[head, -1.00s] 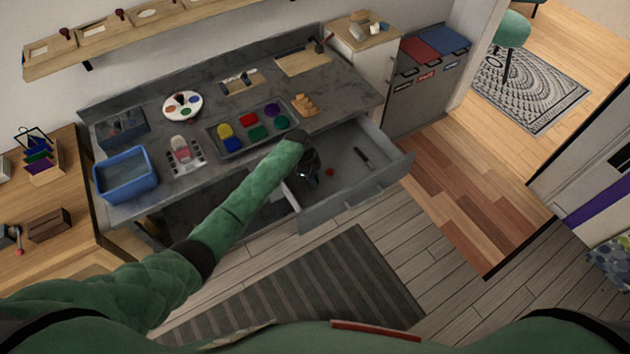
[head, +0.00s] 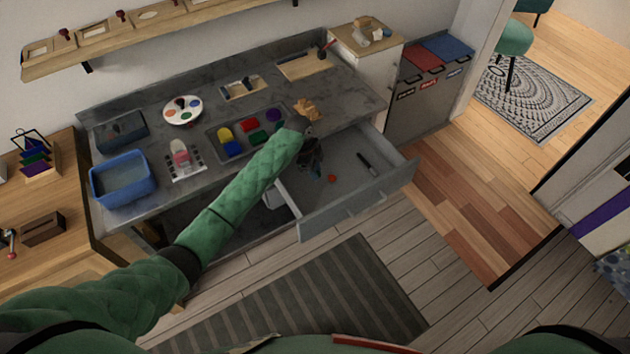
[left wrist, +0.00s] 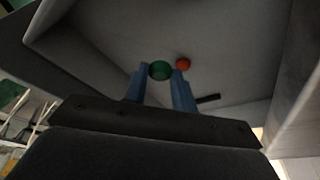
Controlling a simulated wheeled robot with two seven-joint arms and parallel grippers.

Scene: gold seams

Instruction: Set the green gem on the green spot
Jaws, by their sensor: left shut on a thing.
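My left gripper (head: 315,172) reaches down into the open grey drawer (head: 352,207). In the left wrist view the two blue fingers (left wrist: 160,82) are shut on a small round green gem (left wrist: 160,70), held at the fingertips. I cannot tell whether the gem touches the drawer floor. A grey tray (head: 213,147) on the counter holds several coloured patches, including a green one (head: 257,138). A round white palette (head: 183,124) beside it also bears small coloured spots. I cannot tell which is the green spot. My right gripper is out of view.
A red gem (head: 332,178) lies in the drawer close to the gripper, and a dark tool (head: 367,163) lies farther right. A wooden block (head: 307,109) stands on the counter behind my wrist. A blue basin (head: 123,196) sits at the counter's left end.

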